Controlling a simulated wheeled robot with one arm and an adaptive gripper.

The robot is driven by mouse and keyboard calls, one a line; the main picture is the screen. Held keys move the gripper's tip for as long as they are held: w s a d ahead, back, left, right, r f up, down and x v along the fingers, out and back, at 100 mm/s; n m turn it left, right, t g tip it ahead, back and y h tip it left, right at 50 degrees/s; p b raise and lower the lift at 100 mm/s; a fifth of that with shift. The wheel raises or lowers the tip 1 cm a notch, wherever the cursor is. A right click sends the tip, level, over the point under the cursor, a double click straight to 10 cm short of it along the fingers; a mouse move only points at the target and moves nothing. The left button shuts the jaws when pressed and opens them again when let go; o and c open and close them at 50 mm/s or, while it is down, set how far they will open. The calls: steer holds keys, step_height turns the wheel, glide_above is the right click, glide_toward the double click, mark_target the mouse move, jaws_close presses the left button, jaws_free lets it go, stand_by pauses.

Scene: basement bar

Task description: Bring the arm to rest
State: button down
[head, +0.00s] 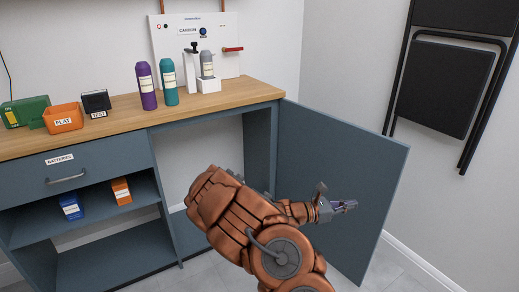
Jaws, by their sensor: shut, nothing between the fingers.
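My arm is copper-coloured and reaches up from the bottom of the head view, bent in front of the cabinet. My gripper (345,206) points to the right, in front of the open blue-grey cabinet door (335,165). It is shut and holds nothing. I cannot tell whether it touches the door or how far apart they are.
The wooden counter (222,97) carries purple (147,86) and teal (169,82) bottles, a grey bottle (207,64) in a stand, and an orange FLAT bin (63,118). Blue (71,207) and orange (121,191) boxes sit on the shelf below. Folded black chairs (446,85) hang at right.

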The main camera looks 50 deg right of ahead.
steer(key=s+a+r+m+y, duration=0.1)
steer(key=a+r+m+y, duration=0.55)
steer(key=a, duration=0.55)
steer(key=a+f+m+t+y, duration=0.1)
steer(key=a+m+t+y, duration=0.55)
steer(key=a, duration=3.35)
step_height(320, 180, up, 23)
steer(key=s+n+t+y+p, duration=0.1)
steer(key=n+t+p, duration=0.1)
steer(key=p, duration=2)
steer(key=shift+s+d+r+y, duration=0.15)
steer(key=shift+s+r+y, duration=0.05)
steer(key=shift+s+y, duration=0.2)
